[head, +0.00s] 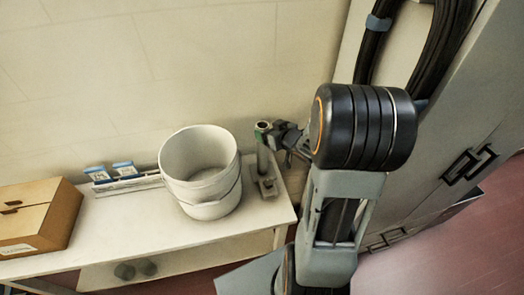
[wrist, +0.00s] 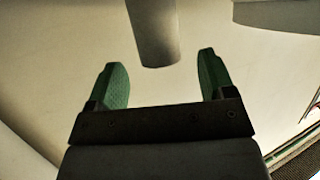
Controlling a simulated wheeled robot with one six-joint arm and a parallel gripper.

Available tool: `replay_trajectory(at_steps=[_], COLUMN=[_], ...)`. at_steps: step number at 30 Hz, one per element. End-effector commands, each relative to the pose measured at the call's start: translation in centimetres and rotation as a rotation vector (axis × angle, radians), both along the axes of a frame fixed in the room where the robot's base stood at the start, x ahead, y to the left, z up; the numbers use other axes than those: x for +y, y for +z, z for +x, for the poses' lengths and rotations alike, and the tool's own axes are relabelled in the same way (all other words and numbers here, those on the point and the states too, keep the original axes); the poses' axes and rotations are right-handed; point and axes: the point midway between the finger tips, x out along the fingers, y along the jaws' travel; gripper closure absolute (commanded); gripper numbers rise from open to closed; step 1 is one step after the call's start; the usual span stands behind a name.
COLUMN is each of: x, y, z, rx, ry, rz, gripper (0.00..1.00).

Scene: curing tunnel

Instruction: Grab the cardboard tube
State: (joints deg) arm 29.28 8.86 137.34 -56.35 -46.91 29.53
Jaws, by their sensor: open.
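The cardboard tube (head: 262,158) looks like a slim grey-brown cylinder. It stands upright near the right end of the white table, beside the bucket. My gripper (head: 264,128) is at the top of the tube, with a green finger showing there. In the wrist view my gripper (wrist: 162,68) is open, its two green fingers spread wide. The tube (wrist: 153,35) comes in from the top edge, and its end lies between the fingertips in the picture, with clear gaps on both sides. I cannot tell how deep it sits between them.
A white bucket (head: 202,172) stands just left of the tube. Small blue-and-white boxes (head: 111,174) and a cardboard box (head: 38,215) are farther left on the white table (head: 130,225). A wall rises behind. A grey cabinet (head: 440,130) stands at the right.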

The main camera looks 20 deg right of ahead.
Motion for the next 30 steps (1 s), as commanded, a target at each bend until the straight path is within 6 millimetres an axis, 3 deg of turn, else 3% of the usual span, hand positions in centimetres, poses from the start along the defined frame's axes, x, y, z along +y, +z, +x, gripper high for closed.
replay_trajectory(at_steps=[7,17,30], x=[0.5,0.6,0.6], y=[-1.0,-1.1,-1.1], z=[2.8,3.2,3.2], rx=[0.002,0.000,0.000], ry=[0.002,0.000,0.000], rz=[0.000,0.000,0.000], gripper=[0.24,0.24,0.65])
